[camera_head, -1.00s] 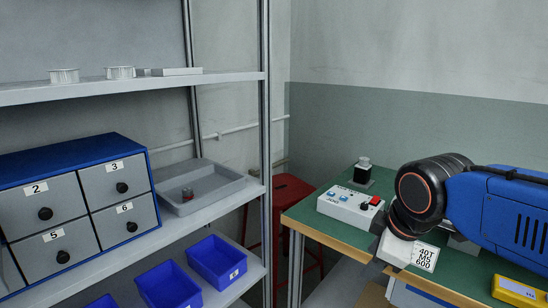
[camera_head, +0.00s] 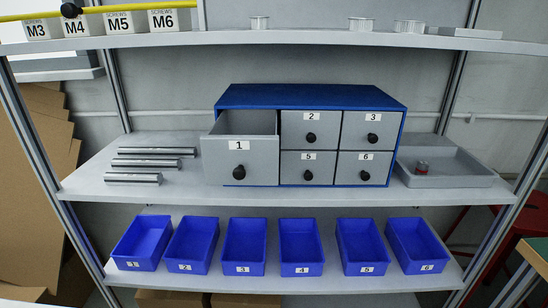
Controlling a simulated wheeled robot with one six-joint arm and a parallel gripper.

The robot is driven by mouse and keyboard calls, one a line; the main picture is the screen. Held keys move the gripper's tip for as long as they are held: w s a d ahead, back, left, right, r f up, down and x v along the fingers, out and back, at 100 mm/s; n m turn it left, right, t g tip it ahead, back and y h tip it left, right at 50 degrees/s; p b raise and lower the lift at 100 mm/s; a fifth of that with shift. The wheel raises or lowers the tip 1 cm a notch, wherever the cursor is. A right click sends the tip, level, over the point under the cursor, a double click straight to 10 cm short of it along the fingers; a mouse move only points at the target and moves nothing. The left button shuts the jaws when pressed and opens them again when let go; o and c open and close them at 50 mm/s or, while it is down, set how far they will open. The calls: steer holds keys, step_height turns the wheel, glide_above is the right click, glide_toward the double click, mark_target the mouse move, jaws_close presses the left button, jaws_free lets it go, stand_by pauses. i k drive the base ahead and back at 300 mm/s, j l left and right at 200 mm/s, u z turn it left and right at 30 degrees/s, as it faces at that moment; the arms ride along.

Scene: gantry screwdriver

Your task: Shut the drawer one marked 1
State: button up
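The blue cabinet (camera_head: 305,97) with grey drawers stands on the middle shelf. Drawer 1 (camera_head: 232,155), at its upper left, is pulled out towards me, and its open top shows. Its label 1 and a black knob (camera_head: 239,172) are on its front. Drawer 2 (camera_head: 301,128), drawer 3 (camera_head: 358,131), drawer 5 (camera_head: 322,163) and drawer 6 (camera_head: 376,164) are shut. The place below drawer 1 is hidden behind its front. My gripper is not in view.
Metal bars (camera_head: 146,164) lie left of the cabinet, and a grey tray (camera_head: 455,180) with a small red and grey object (camera_head: 421,168) is at its right. Numbered blue bins (camera_head: 244,252) line the shelf below. The upper shelf (camera_head: 300,40) overhangs the cabinet.

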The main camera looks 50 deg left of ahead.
mark_target(241, 147)
steer(key=u, duration=2.05)
